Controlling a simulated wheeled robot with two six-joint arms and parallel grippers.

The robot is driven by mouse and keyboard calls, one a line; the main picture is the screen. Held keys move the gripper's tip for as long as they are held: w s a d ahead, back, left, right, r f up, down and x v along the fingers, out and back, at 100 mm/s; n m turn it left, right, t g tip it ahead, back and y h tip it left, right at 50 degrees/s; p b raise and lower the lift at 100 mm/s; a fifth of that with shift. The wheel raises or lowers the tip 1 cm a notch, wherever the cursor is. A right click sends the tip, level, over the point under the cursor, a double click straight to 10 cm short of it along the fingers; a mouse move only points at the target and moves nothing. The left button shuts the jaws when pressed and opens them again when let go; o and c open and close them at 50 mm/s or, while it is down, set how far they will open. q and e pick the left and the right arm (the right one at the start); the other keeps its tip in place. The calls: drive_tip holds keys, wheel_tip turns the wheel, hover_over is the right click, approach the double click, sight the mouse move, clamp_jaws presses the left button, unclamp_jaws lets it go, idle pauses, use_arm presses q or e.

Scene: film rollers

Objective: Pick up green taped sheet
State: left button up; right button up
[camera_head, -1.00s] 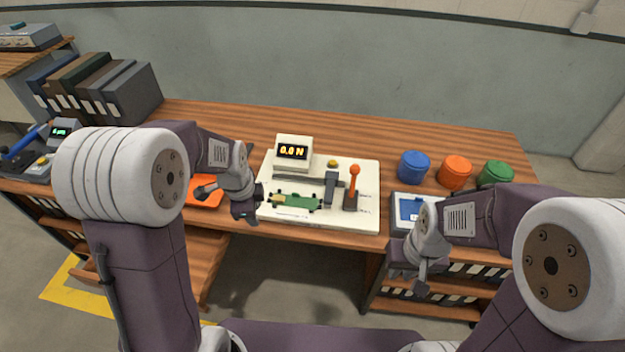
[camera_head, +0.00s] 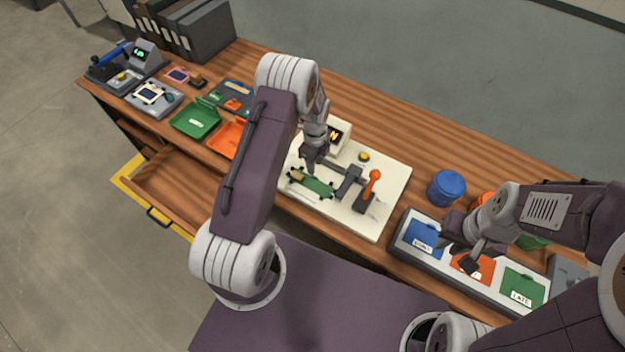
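A green flat piece (camera_head: 319,187) with small dark knobs along its edges and a tan patch at its left end lies on a cream test board (camera_head: 388,218). I cannot tell for sure that it is the taped sheet. My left gripper (camera_head: 308,166) is just above and behind the green piece, pointing down. Its fingers are small and dark, and I cannot tell whether they are open or touch anything. My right gripper (camera_head: 467,261) hangs over the three-part sorting tray (camera_head: 405,246). Its finger gap is not clear.
The board carries an orange-knobbed lever (camera_head: 373,181) and a display box (camera_head: 336,134). At left are a green tray (camera_head: 196,118), an orange tray (camera_head: 229,138) and an open drawer (camera_head: 180,185). A blue canister (camera_head: 446,187) stands at right. Bare wood lies behind the board.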

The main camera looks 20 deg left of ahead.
sight(315, 176)
use_arm(q)
drive_tip(key=shift+w+d+f, duration=0.1)
drive_tip(key=shift+w+f, duration=0.2)
drive_tip(key=shift+f, duration=0.45)
drive_tip(key=shift+s+f, duration=0.15)
drive_tip(key=f, duration=0.1)
drive_tip(key=f+p, duration=0.1)
drive_tip(key=f, duration=0.2)
drive_tip(key=shift+s+p, duration=0.3)
drive_tip(key=shift+p, duration=0.05)
drive_tip(key=shift+w+d+f, duration=0.1)
drive_tip(key=shift+w+f, duration=0.1)
drive_tip(key=shift+f, duration=0.25)
drive_tip(key=shift+s+r, duration=0.1)
clamp_jaws()
